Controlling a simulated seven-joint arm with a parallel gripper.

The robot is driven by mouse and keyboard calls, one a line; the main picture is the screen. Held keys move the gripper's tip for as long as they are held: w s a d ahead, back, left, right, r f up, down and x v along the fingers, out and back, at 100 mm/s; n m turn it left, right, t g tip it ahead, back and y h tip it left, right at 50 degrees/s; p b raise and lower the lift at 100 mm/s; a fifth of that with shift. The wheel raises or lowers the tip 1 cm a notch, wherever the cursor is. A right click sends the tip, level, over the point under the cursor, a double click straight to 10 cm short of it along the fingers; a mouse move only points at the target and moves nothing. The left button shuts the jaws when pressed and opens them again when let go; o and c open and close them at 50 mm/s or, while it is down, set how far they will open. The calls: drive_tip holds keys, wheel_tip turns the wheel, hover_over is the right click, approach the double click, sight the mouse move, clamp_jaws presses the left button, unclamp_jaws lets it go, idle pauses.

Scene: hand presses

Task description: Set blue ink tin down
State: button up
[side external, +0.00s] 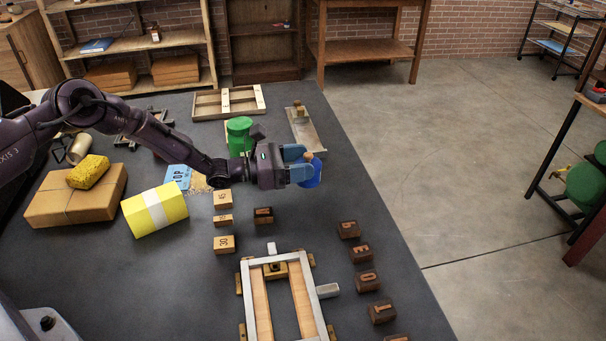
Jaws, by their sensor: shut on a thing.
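My gripper (298,166) reaches in from the left over the dark table and is shut on the blue ink tin (313,174). The tin shows as a bright blue rounded shape at the fingertips, with a small brown knob or cap (308,156) near its top. Part of the tin is hidden by the fingers. I cannot tell whether its bottom touches the table (200,285).
A green tin (240,137) stands just behind my gripper. A metal plate with a wooden handle (305,130) lies beyond. In front are a press frame (255,304) and several wooden letter blocks (349,229). The table's right edge is close.

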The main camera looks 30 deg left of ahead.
drive_tip(key=shift+w+d+f, duration=0.1)
drive_tip(key=shift+w+f, duration=0.2)
drive_tip(key=shift+f, duration=0.05)
drive_tip(key=shift+w+f, duration=0.2)
drive_tip(key=shift+f, duration=1.45)
drive_tip(key=shift+f, duration=0.2)
drive_tip(key=o, duration=1.4)
drive_tip(key=shift+r, duration=0.1)
